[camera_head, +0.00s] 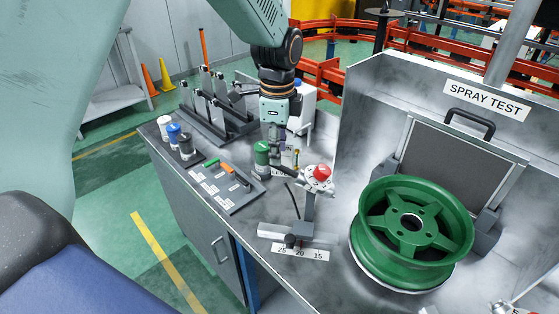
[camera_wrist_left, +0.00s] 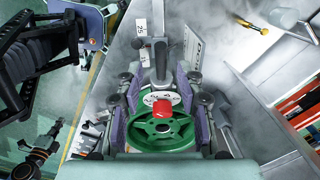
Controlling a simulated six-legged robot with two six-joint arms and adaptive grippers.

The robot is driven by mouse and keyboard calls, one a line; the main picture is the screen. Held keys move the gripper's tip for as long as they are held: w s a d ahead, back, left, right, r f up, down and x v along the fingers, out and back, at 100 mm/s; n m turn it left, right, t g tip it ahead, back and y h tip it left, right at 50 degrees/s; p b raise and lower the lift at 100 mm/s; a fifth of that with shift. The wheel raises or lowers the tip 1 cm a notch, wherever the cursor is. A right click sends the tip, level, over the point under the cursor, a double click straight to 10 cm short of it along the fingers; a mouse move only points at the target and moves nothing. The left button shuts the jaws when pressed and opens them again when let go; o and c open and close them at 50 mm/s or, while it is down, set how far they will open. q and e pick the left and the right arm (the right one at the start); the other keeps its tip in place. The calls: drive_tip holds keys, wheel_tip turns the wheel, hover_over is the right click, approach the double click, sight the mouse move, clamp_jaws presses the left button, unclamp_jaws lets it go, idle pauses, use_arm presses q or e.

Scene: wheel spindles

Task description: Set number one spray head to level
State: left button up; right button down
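A red knob (camera_head: 322,172) sits on a white marked disc (camera_head: 317,181) on an upright post. The post rises from a slide beside a scale strip (camera_head: 300,252) with 25, 20 and 15 on it. I see no label naming a spray head. My left gripper (camera_head: 277,164) points down, just left of the disc. In the left wrist view, my left gripper (camera_wrist_left: 160,88) has its purple pads spread apart. The red knob (camera_wrist_left: 162,108) and disc show between them, with a green spoked ring (camera_wrist_left: 185,131) below. Contact is unclear.
A green wheel (camera_head: 372,222) lies at the right before the panel with the SPRAY TEST sign (camera_head: 487,100). A green cylinder (camera_head: 262,153) stands close to my left gripper. A tool board (camera_head: 222,188), several small bottles and a rack (camera_head: 207,128) occupy the bench's left.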

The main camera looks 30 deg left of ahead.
sight(301, 177)
use_arm(q)
drive_tip(key=f, duration=0.1)
drive_tip(key=a+f, duration=0.1)
drive_tip(key=f, duration=0.1)
drive_tip(key=a+f, duration=0.1)
drive_tip(key=f, duration=0.1)
drive_tip(key=shift+s+p, duration=0.2)
drive_tip(key=shift+p, duration=0.1)
drive_tip(key=shift+w+d+f, duration=0.15)
drive_tip(key=shift+w+f, duration=0.05)
drive_tip(key=shift+w+d+f, duration=0.1)
drive_tip(key=shift+w+d, duration=0.05)
drive_tip(key=shift+d, duration=0.45)
drive_tip(key=shift+s+a+r, duration=0.2)
drive_tip(key=shift+s+a, duration=0.1)
drive_tip(key=shift+s, duration=0.1)
drive_tip(key=shift+c, duration=1)
drive_tip(key=shift+a, duration=0.25)
drive_tip(key=shift+c, duration=0.8)
drive_tip(key=shift+w+f, duration=0.15)
drive_tip(key=shift+w, duration=0.05)
drive_tip(key=c, duration=0.3)
drive_tip(key=shift+d, duration=0.25)
clamp_jaws()
